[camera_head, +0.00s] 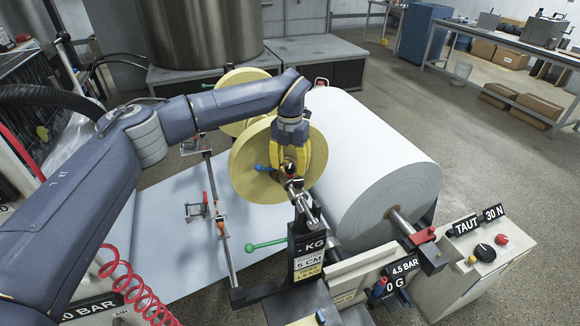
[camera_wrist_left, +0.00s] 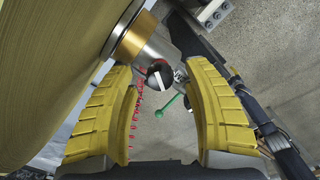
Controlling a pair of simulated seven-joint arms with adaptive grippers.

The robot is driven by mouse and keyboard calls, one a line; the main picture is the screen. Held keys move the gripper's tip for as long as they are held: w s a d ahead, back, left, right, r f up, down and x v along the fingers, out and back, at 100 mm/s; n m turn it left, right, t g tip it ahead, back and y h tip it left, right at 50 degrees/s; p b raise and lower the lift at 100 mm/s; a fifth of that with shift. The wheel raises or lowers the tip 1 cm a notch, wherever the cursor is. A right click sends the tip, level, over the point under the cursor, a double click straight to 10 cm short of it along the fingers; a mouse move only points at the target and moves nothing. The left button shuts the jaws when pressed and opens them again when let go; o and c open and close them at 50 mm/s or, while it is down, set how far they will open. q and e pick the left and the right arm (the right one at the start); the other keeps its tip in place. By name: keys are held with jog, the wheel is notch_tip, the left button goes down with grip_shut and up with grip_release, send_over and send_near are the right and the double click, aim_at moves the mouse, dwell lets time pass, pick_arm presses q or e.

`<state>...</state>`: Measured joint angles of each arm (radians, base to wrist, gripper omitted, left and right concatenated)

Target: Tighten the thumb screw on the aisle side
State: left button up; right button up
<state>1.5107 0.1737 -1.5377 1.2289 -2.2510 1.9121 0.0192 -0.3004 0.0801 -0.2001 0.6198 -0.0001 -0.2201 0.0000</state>
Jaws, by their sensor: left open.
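My left gripper (camera_head: 298,165) reaches down over the end of the yellow roller in the head view, fingers pointing down and apart. In the left wrist view its two yellow-padded fingers (camera_wrist_left: 161,70) are open with nothing clamped between them. A small dark knob with a red and white mark (camera_wrist_left: 158,75), which looks like the thumb screw, sits on the metal shaft end between and beyond the fingertips. I cannot tell whether either finger touches it. In the head view the gripper partly hides this knob. My right gripper is not in view.
The yellow roller (camera_head: 250,165) stands close left of the gripper, and the large white paper roll (camera_head: 365,150) close right. A green-handled lever (camera_head: 267,244) sticks out below. A black gauge post (camera_head: 307,250) stands in front. A control box (camera_head: 465,262) is at right.

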pick_arm(q)
jog(key=shift+f, duration=0.3)
jog(key=shift+c, duration=0.3)
grip_shut()
